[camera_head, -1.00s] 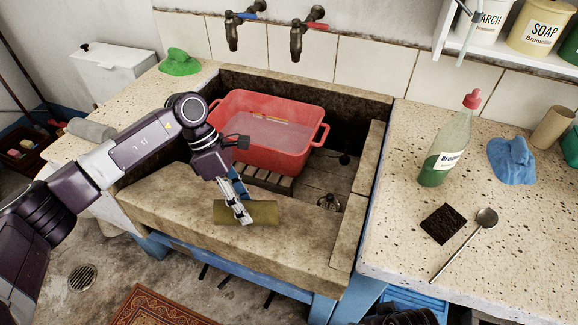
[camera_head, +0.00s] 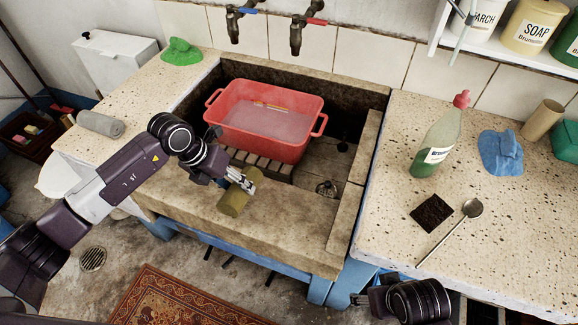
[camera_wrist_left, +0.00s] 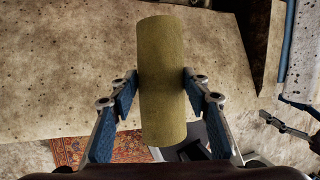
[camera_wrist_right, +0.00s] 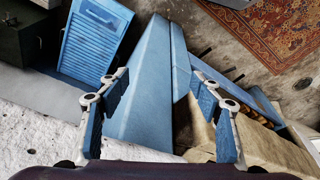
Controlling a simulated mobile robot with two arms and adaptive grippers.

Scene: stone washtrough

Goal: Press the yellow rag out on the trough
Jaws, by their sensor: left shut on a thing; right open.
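The yellow rag (camera_head: 236,197) is a rolled, olive-yellow cylinder. My left gripper (camera_head: 246,180) is shut around its middle, over the front ledge of the stone trough (camera_head: 283,224). In the left wrist view the rag (camera_wrist_left: 162,75) stands lengthwise between the two fingers, with both ends free. I cannot tell whether its lower end touches the ledge. My right gripper (camera_head: 362,299) is low at the front right, by the counter's front edge. In the right wrist view its fingers (camera_wrist_right: 160,82) are apart and empty, above a blue support and the floor.
A red basin (camera_head: 262,128) of cloudy water stands in the trough. The right counter holds a green bottle (camera_head: 437,145), a blue cloth (camera_head: 500,152), a dark pad (camera_head: 431,212) and a spoon (camera_head: 452,228). A green cloth (camera_head: 181,52) and grey roll (camera_head: 100,125) lie on the left counter.

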